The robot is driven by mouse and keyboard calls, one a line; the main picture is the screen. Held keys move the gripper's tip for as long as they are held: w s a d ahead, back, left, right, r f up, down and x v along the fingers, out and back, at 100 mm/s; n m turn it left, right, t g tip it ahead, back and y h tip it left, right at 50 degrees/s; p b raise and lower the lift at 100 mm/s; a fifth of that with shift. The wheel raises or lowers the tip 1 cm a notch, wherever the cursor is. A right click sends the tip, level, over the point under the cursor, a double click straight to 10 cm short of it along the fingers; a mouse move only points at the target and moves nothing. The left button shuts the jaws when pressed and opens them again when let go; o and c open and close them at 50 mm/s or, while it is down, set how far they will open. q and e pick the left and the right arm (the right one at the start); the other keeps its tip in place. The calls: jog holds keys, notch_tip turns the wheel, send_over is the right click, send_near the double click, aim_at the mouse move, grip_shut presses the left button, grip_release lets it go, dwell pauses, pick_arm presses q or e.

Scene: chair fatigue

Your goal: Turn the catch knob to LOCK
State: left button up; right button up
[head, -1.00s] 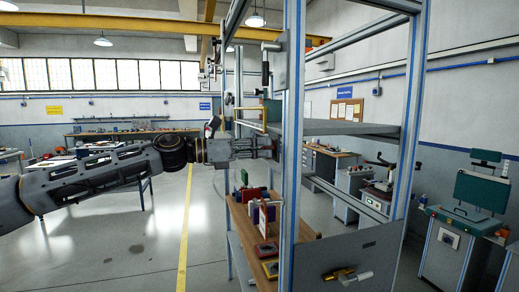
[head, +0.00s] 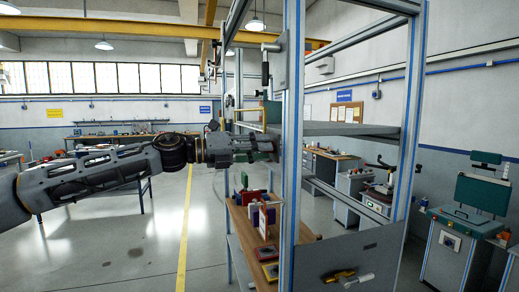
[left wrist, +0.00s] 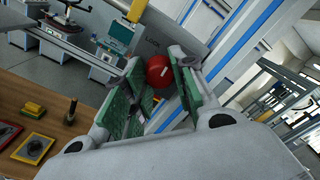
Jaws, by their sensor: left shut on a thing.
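A round red knob (left wrist: 158,70) with a small light mark shows between the fingers of my left gripper (left wrist: 158,88) in the left wrist view. The green finger pads stand on both sides of it and the gripper is shut on it. The knob is close to the blue-and-grey upright post. In the head view my left gripper (head: 268,146) reaches in level from the left to the front post (head: 292,150), and the knob is hidden there. My right gripper is not in view.
A wooden bench (head: 246,235) with several coloured blocks and trays stands below the gripper. A grey shelf (head: 345,128) and the frame's posts rise to the right. A lower grey panel (head: 345,258) carries a brass-coloured handle. The floor at left is open.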

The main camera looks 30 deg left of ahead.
pick_arm(q)
jog(key=n, duration=0.4)
jog(key=shift+n+p, duration=0.65)
jog(key=shift+n, duration=1.55)
jog(key=o, duration=1.1)
jog(key=shift+c, duration=0.2)
jog(key=shift+s+a, duration=0.2)
jog(key=v, duration=1.1)
jog(key=shift+s, duration=0.2)
jog(key=shift+a, duration=0.15)
